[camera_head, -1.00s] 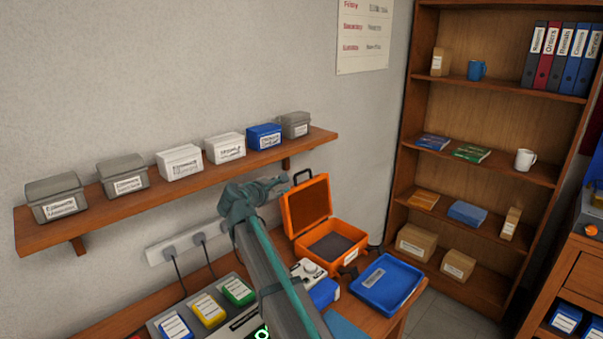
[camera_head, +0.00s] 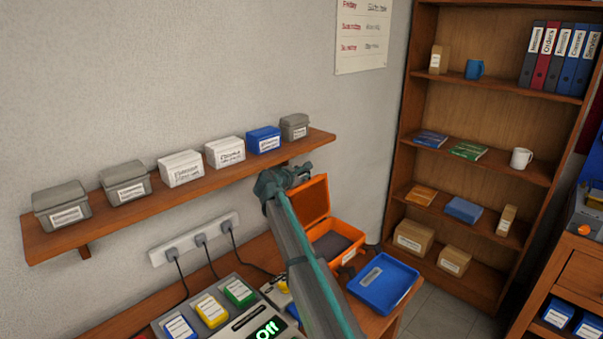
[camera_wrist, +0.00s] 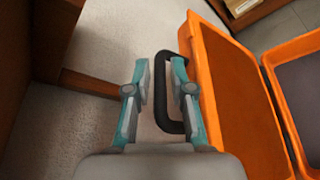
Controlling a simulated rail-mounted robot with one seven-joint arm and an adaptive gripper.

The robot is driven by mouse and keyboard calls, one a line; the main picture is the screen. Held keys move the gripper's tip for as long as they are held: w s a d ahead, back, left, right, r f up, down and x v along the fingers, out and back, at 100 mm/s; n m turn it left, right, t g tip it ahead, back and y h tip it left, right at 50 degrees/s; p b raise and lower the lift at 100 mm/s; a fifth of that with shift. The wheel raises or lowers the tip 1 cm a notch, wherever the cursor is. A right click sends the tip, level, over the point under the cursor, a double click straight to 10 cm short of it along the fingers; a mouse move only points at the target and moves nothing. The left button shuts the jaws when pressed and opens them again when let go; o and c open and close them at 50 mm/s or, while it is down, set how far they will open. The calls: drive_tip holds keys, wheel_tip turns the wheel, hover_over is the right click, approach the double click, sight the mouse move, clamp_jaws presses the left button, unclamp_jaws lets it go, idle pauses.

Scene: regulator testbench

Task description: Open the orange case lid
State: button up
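The orange case (camera_head: 352,256) stands on the bench with its lid (camera_head: 317,198) raised, roughly upright and open. The lid also shows in the wrist view (camera_wrist: 225,90), on the right, with the open case body (camera_wrist: 284,110) beyond it. The lid's black handle (camera_wrist: 160,100) is a loop on the lid's edge. My gripper (camera_wrist: 159,68) is open. One bar of the handle shows between its fingers, and the right finger covers part of the loop. I cannot tell whether they touch. In the head view my wrist overlaps the lid's left side and hides the handle.
A wall shelf (camera_head: 100,212) with several labelled boxes is behind my arm. A blue tray (camera_head: 402,288) lies right of the case. A testbench panel with coloured blocks and a lit "Off" display (camera_head: 266,333) is at the front. A tall bookcase (camera_head: 402,150) stands right.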

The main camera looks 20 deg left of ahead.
clamp_jaws()
idle(0.3)
drive_tip(key=d, duration=0.1)
drive_tip(key=s+d, duration=0.1)
drive_tip(key=d, duration=0.2)
drive_tip(key=shift+s+d+r, duration=0.15)
drive_tip(key=shift+s+r, duration=0.2)
drive_tip(key=shift+r, duration=0.05)
unclamp_jaws()
drive_tip(key=v, duration=1.2)
